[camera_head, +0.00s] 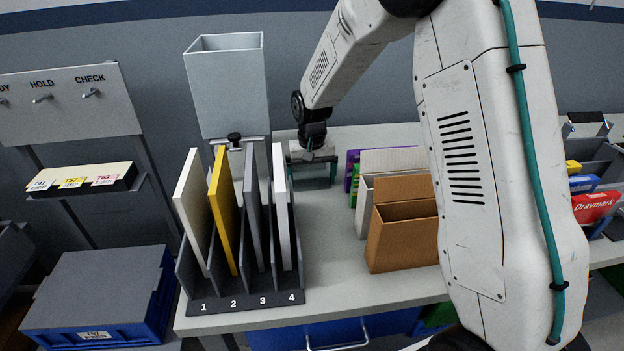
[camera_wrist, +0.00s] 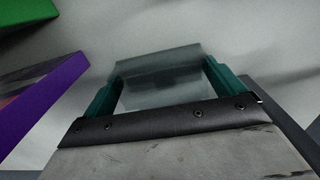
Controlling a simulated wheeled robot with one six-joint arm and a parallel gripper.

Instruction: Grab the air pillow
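The air pillow (camera_wrist: 160,75) is a clear, greyish, see-through pouch in the wrist view. It lies between the two teal fingers of my gripper (camera_wrist: 162,78), its sides close to both. My gripper's fingers are wide apart; I cannot tell whether they press on the pouch. In the head view my gripper (camera_head: 313,178) points down at the back of the grey table (camera_head: 345,285), behind the slotted rack. The pouch is too faint to make out there.
A rack (camera_head: 243,304) with upright panels in numbered slots stands left of my gripper. A brown cardboard box (camera_head: 403,245) and a purple item (camera_head: 352,170) stand to the right. A tall grey bin (camera_head: 229,90) is behind. The front middle of the table is clear.

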